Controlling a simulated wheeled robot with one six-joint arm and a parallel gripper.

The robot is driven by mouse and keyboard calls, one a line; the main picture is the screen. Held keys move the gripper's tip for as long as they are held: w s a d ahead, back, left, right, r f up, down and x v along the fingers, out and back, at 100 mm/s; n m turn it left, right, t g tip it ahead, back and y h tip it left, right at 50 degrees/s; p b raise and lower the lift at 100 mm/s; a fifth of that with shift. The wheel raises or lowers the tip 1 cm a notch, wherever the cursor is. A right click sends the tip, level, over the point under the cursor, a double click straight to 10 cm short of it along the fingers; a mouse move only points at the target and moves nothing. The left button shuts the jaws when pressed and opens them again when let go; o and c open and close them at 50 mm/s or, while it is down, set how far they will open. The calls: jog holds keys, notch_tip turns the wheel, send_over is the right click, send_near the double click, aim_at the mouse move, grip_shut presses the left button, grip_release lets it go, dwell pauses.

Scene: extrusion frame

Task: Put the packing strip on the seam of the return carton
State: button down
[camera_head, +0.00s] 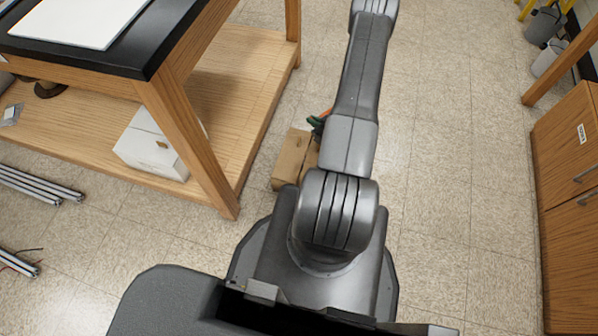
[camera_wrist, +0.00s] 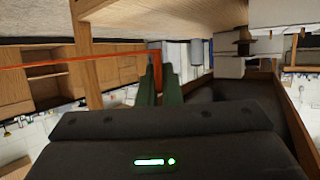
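The brown carton (camera_head: 290,158) stands on the floor beside the wooden bench, partly hidden by my arm. Its seam cannot be made out clearly. My gripper (camera_head: 317,122) is just beyond the carton in the head view, with only bits of its green fingers showing past my forearm. In the wrist view the two green fingers (camera_wrist: 159,82) are close together with an orange strip between them. This packing strip (camera_wrist: 70,61) runs out to the left edge of the wrist view. A small piece of orange also shows in the head view (camera_head: 326,113).
A wooden bench (camera_head: 232,190) with a black top and a low shelf stands on the left. A white box (camera_head: 150,150) sits on that shelf. Metal extrusions (camera_head: 35,185) lie at far left. A wooden cabinet (camera_head: 570,180) stands right, with clear tiled floor (camera_head: 460,170) between.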

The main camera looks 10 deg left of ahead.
jog(key=shift+s+a+f+n+g+y+b, duration=0.5)
jog(key=shift+s+f+n+g+b, duration=0.75)
jog(key=shift+f+b, duration=2)
jog(key=shift+s+a+f+n+g+y+b, duration=0.3)
jog(key=shift+s+a+f+n+g+b, duration=0.95)
jog(key=shift+f, duration=3.25)
jog(key=shift+s+d+f+n+g+y+b, duration=0.3)
jog(key=shift+s+f+n+g+b, duration=0.9)
jog(key=shift+f+b, duration=2.4)
jog(key=shift+s+a+f+m, duration=0.15)
jog(key=shift+s+f+m, duration=0.35)
jog(key=shift+f, duration=0.3)
jog(key=c, duration=2)
grip_release()
jog(key=shift+c, duration=0.2)
jog(key=o, duration=0.5)
jog(key=p+v, duration=0.4)
jog(key=v, duration=0.9)
jog(key=shift+d, duration=0.4)
